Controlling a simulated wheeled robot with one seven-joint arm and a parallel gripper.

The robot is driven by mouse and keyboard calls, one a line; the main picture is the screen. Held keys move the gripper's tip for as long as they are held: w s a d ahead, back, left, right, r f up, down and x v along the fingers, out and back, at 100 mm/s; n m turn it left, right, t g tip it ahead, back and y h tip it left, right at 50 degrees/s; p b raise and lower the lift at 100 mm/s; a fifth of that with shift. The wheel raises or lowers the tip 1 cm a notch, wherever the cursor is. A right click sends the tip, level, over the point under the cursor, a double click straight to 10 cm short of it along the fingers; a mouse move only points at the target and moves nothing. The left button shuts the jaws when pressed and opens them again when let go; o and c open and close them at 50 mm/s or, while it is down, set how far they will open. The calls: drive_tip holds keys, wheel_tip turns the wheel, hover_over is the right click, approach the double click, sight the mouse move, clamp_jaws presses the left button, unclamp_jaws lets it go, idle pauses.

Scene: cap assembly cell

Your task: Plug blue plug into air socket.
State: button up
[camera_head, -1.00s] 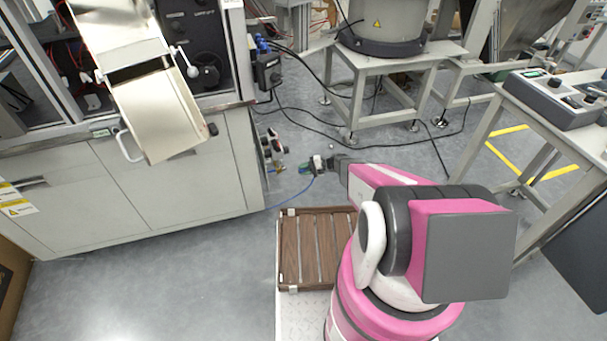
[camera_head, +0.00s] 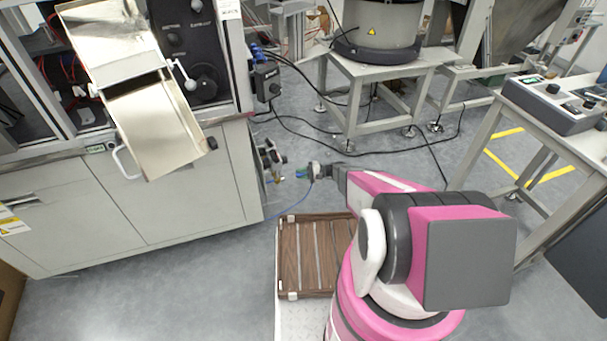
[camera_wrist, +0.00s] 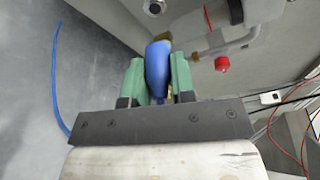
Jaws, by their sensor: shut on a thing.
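The blue plug (camera_wrist: 157,68) is held between the green fingers of my gripper (camera_wrist: 160,62) in the wrist view. In the head view my gripper (camera_head: 301,172) is small, just right of the air fittings (camera_head: 271,162) on the machine's side. A blue hose (camera_head: 290,207) hangs below the gripper and also shows at the left of the wrist view (camera_wrist: 56,75). A round metal fitting (camera_wrist: 154,6), possibly the air socket, sits at the top of the wrist view, beyond the plug's tip and apart from it. The fingers partly hide the plug.
In the wrist view a pipe (camera_wrist: 222,46) with a red-capped part (camera_wrist: 222,64) lies right of the plug. The grey machine cabinet (camera_head: 170,205) stands left in the head view. A brown slatted tray (camera_head: 302,295) is below the gripper. Black cables (camera_head: 375,150) lie on the floor behind.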

sight(302, 175)
drive_tip(key=shift+s+a, duration=0.2)
drive_tip(key=shift+a, duration=0.5)
drive_tip(key=shift+s+a, duration=0.25)
drive_tip(key=shift+a, duration=0.45)
drive_tip(key=shift+s+a, duration=0.2)
drive_tip(key=shift+a, duration=0.5)
drive_tip(key=shift+s+a, duration=0.1)
drive_tip(key=shift+a, duration=0.45)
idle(0.5)
drive_tip(key=o, duration=1)
drive_tip(key=shift+c, duration=0.2)
drive_tip(key=d, duration=0.7)
drive_tip(key=d+r, duration=0.1)
drive_tip(key=d, duration=0.2)
drive_tip(key=shift+d+r, duration=0.1)
drive_tip(key=shift+d, duration=0.3)
